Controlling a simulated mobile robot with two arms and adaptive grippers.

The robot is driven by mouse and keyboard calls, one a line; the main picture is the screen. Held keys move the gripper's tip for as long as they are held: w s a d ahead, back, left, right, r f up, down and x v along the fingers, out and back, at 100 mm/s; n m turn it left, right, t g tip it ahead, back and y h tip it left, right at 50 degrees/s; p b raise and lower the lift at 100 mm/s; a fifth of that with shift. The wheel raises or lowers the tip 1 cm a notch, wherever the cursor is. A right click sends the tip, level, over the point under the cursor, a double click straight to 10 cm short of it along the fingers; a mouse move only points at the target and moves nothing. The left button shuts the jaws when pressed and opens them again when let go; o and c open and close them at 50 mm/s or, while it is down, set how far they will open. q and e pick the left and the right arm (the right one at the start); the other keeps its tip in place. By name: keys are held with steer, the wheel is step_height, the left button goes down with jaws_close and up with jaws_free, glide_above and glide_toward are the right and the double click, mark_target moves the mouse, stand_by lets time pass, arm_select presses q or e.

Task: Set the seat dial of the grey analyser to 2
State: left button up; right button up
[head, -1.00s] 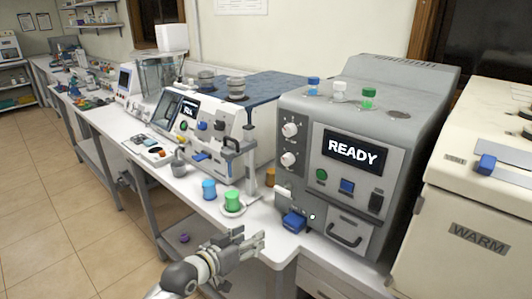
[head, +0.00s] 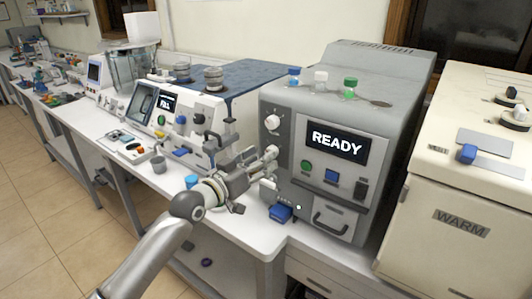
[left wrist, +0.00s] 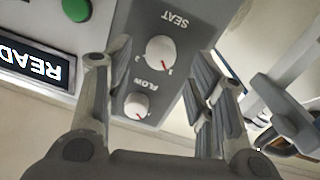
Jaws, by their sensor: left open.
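The grey analyser (head: 345,90) shows READY on its screen. Its upper white dial (head: 272,122) is plain in the head view; the lower one is largely hidden by my left gripper (head: 262,162). In the left wrist view, which is upside down, the seat dial (left wrist: 160,50) lies by the label SEAT, and the flow dial (left wrist: 138,103) is below it. The seat dial's red mark points to the lower right, away from the 2 at its left. My left gripper (left wrist: 150,72) is open, its fingers either side of the dial panel. Contact with the dial cannot be told.
A white instrument (head: 180,125) stands to the left and a cream WARM cabinet (head: 470,190) to the right. Blue, white and green capped vials stand on the analyser.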

arm_select(q)
steer(key=shift+x, duration=1.55)
arm_select(e)
steer(key=shift+w+a+r, duration=0.1)
steer(key=shift+a+r, duration=0.15)
steer(key=shift+a, duration=0.4)
steer(key=shift+d, duration=0.15)
arm_select(q)
steer(key=c, duration=1)
arm_select(e)
steer(key=shift+d, duration=0.3)
